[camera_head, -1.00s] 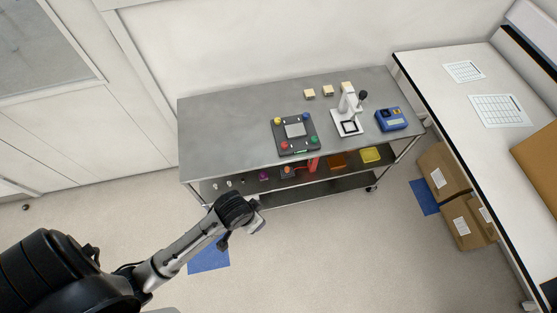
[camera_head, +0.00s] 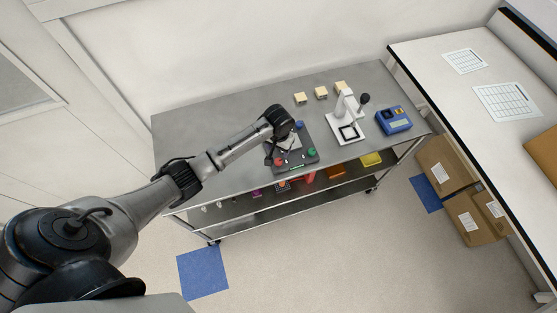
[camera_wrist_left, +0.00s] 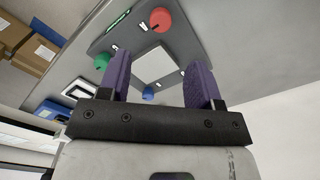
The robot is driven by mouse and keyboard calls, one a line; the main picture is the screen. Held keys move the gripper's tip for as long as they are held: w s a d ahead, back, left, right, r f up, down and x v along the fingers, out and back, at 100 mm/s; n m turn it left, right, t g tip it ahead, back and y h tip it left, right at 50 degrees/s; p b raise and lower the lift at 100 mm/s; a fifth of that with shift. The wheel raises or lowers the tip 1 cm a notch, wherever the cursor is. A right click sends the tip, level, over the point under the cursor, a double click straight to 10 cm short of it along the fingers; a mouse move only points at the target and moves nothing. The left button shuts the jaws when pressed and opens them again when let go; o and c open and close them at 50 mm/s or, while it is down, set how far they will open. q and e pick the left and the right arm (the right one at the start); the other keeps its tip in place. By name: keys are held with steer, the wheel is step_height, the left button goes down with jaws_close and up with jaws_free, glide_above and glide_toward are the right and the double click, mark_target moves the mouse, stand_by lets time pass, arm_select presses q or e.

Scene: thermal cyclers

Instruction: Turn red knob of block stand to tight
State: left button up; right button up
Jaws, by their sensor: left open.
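The block stand (camera_head: 298,160) is a dark square plate on the steel cart, with coloured corner knobs and a pale centre block. The red knob (camera_head: 279,162) is at its front left corner in the head view, and in the left wrist view it shows near the top (camera_wrist_left: 161,20), beyond the fingers. The green knob (camera_head: 311,153) and blue knob (camera_head: 299,125) also show; the yellow knob is hidden. My left gripper (camera_wrist_left: 160,72) is open and empty over the stand, its purple fingers apart and the red knob not between them. My right gripper is out of view.
A white stand device (camera_head: 346,120) and a blue instrument (camera_head: 394,120) stand right of the block stand. Several small cream blocks (camera_head: 321,92) lie behind. The cart's left top is clear. A white bench (camera_head: 450,100) is at the right.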

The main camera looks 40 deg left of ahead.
mark_target(278, 161)
arm_select(q)
step_height(278, 161, down, 10)
steer(key=shift+b, duration=0.45)
steer(key=c, duration=0.9)
